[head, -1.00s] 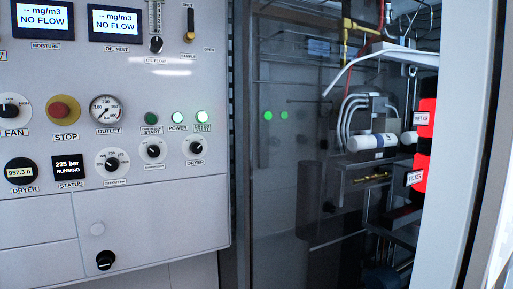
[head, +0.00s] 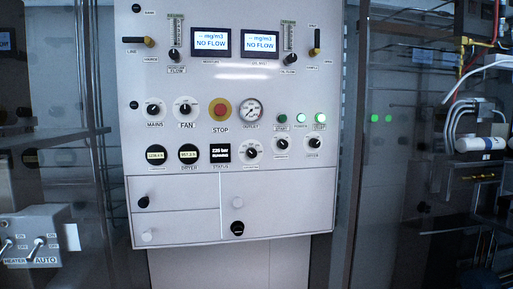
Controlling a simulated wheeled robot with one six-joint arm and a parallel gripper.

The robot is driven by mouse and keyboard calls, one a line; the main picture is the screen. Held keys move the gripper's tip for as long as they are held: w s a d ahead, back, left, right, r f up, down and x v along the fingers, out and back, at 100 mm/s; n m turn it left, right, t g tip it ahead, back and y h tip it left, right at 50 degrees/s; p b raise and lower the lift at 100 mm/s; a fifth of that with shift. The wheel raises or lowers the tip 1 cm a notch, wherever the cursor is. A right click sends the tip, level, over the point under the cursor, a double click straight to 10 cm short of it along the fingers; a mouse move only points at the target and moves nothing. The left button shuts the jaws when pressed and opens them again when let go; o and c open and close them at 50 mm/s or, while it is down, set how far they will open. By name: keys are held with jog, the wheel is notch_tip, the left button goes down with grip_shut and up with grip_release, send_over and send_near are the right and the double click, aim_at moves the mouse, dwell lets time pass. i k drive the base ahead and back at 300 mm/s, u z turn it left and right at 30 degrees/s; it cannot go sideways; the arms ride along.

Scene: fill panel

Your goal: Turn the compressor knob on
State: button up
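The white fill panel (head: 150,75) stands in the middle of the head view. A small black knob on a round white dial (head: 282,143) sits in its lower right row; its label is too small to read now but looks like the compressor one. The knob labelled dryer (head: 313,143) is just right of it. Above the first knob a start lamp (head: 282,118) looks dim, while the power lamp (head: 301,118) and another start lamp (head: 320,118) glow green. The knob's pointer direction cannot be made out. My gripper is not in view.
A red stop button (head: 220,111), a fan knob (head: 186,109) and an outlet gauge (head: 249,111) share the panel. The status display (head: 220,153) shows 225 bar. A heater switch box (head: 31,240) is at lower left. Glass-fronted equipment with pipes fills the right. Nothing blocks the panel's front.

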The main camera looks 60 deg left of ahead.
aim_at(281, 143)
jog(key=u, duration=0.05)
jog(key=k, duration=0.15)
jog(key=u, duration=1.6)
jog(key=i, duration=0.55)
